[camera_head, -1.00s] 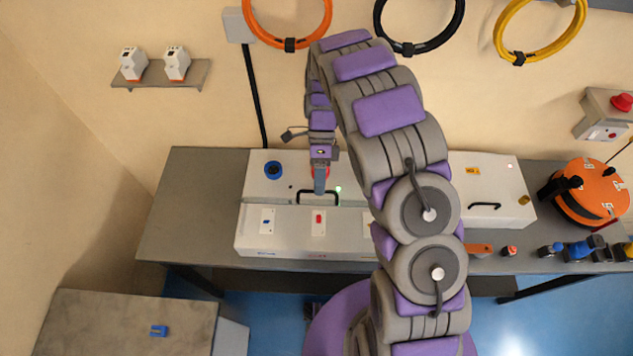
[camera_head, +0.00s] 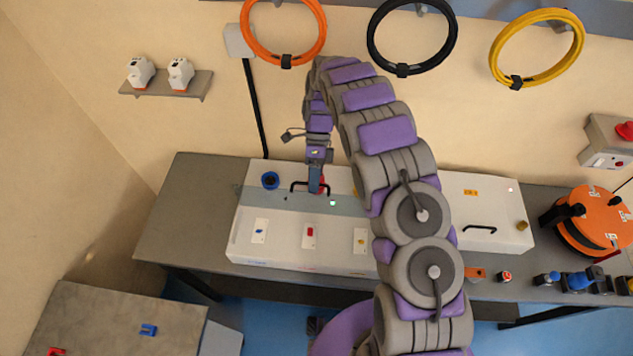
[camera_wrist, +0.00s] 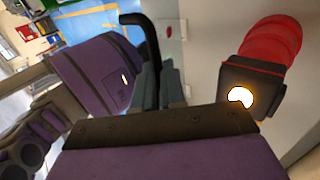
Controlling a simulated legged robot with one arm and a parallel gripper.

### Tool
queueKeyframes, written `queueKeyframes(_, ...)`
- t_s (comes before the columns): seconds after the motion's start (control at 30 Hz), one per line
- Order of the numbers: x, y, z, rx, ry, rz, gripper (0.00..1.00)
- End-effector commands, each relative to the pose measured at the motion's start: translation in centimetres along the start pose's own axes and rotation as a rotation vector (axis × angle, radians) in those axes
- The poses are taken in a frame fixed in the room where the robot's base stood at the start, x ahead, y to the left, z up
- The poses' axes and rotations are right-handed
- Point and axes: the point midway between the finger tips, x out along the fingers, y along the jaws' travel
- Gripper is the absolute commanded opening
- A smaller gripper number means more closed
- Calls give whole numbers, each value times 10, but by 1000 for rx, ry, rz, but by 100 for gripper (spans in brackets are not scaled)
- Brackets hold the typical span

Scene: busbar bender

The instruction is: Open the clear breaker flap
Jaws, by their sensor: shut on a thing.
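The clear flap (camera_head: 345,205) shows in the head view as a pale bluish see-through strip across the white cabinet (camera_head: 280,245). Its left end reaches slightly past the cabinet's edge, so it looks tilted up off the top. Its black bar handle (camera_head: 298,184) is at the far edge of the strip. My gripper (camera_head: 314,188) is shut on this handle, pointing down from above. In the wrist view the black handle (camera_wrist: 142,28) runs down to my grey fingers (camera_wrist: 150,88); the contact itself is partly hidden. My arm covers the flap's right end.
A red cylinder with a lit dark base (camera_wrist: 270,55) stands close to my fingers in the wrist view. A second white box with a handle (camera_head: 480,229) is at right. Bare bench (camera_head: 185,215) lies at left.

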Motion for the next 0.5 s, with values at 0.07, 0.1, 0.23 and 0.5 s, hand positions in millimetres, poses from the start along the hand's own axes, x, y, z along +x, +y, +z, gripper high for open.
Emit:
queueKeyframes(0.07, 2, -1, 1, -2, 1, 3, 0)
queueKeyframes(0.1, 2, -1, 1, -2, 1, 3, 0)
queueKeyframes(0.23, 2, 0, 2, -3, 0, 2, 0)
queueKeyframes(0.5, 1, 0, 2, -3, -1, 1, 28)
